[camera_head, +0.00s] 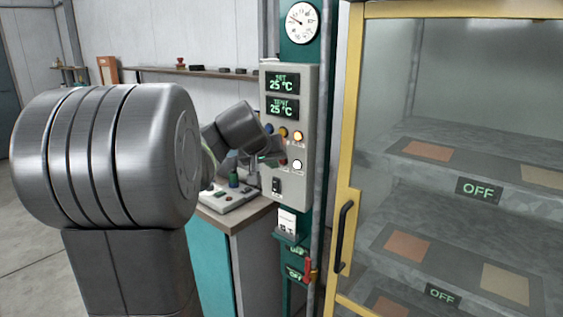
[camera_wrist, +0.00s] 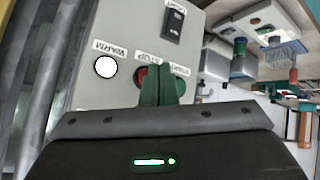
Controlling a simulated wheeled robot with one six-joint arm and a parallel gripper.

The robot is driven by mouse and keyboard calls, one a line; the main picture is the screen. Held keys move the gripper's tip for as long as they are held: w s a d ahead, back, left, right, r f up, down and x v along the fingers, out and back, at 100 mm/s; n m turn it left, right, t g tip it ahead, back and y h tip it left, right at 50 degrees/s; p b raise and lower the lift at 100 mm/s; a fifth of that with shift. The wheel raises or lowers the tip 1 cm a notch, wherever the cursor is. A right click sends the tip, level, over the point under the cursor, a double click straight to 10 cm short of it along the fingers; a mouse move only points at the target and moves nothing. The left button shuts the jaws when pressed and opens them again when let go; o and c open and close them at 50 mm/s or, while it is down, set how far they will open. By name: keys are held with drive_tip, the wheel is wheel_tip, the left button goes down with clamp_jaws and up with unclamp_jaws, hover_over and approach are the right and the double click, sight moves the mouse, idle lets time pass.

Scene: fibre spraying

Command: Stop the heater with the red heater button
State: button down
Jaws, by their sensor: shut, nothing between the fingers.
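The grey control panel (camera_head: 312,100) stands in the middle of the head view, with displays reading SET 25 °C and TEMP 25 °C. In the wrist view, which shows it upside down, the red button (camera_wrist: 140,77) labelled STOP is partly hidden by my fingers. A white button (camera_wrist: 106,67) labelled WARM is beside it. My gripper (camera_wrist: 163,72), with green fingers, is shut and empty, in front of the panel by the red button. I cannot tell whether it touches. My gripper also shows in the head view (camera_head: 272,158).
Blue, yellow and orange lamps (camera_head: 283,132) sit above the buttons, and a black switch (camera_head: 277,185) below. A glass-fronted cabinet (camera_head: 345,235) with OFF signs is on the right. A bench (camera_head: 250,215) with equipment stands behind my arm.

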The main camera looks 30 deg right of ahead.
drive_tip(key=shift+d, duration=0.1)
drive_tip(key=shift+w+d, duration=0.2)
drive_tip(key=shift+d, duration=0.1)
drive_tip(key=shift+w+d, duration=0.15)
drive_tip(key=shift+d, duration=0.25)
idle(0.6)
drive_tip(key=shift+a, duration=0.1)
drive_tip(key=shift+s+a+b, duration=0.3)
drive_tip(key=shift+s+a, duration=0.05)
drive_tip(key=shift+a, duration=0.35)
